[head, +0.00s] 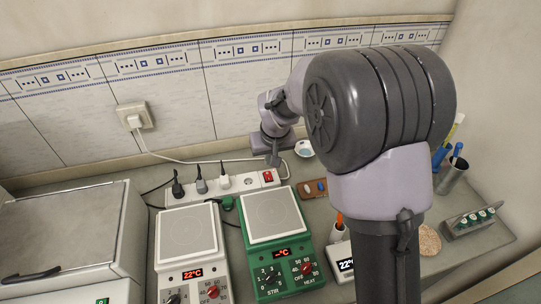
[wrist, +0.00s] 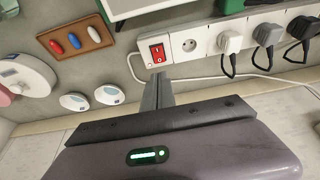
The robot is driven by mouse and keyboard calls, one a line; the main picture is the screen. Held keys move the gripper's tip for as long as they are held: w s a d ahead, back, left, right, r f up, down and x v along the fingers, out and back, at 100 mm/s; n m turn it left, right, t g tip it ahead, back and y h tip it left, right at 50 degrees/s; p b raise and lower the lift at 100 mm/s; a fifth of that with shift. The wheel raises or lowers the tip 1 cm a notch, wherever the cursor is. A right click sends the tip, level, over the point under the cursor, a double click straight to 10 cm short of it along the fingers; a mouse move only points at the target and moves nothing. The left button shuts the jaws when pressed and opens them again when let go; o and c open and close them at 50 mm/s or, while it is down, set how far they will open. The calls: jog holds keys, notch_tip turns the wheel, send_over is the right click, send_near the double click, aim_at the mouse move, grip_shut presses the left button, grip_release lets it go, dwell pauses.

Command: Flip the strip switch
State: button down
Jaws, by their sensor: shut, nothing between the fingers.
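The white power strip (head: 240,187) lies along the back of the bench, with its red rocker switch (head: 268,177) at its right end. In the wrist view the red switch (wrist: 157,53) sits at the left end of the strip (wrist: 195,43). My gripper (head: 273,160) is at the back of the bench, by the switch end of the strip. In the wrist view my gripper (wrist: 160,80) is shut and empty, its fingertips just short of the switch. I cannot tell whether they touch the strip, or which way the rocker is tipped.
Black, grey and white plugs sit in the strip, beside one free socket (wrist: 190,45). A green plug (head: 227,203) lies in front. A white hotplate (head: 187,230) and a green stirrer (head: 272,217) stand before the strip. A brown tray (head: 312,189) with stir bars lies to the right.

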aim_at(269, 178)
jog(key=x, duration=0.2)
jog(key=b+x, duration=0.1)
jog(key=x, duration=0.1)
jog(key=b+x, duration=0.1)
jog(key=x, duration=0.1)
jog(key=shift+s+f, duration=0.3)
jog(key=shift+f, duration=0.1)
jog(key=shift+f, duration=0.15)
jog(key=shift+s+f, duration=0.1)
jog(key=shift+f, duration=0.05)
jog(key=shift+s+d+f+b, duration=0.1)
jog(key=shift+s+b, duration=0.05)
jog(key=shift+b, duration=0.2)
jog(key=shift+s+d, duration=0.1)
jog(key=shift+s, duration=0.6)
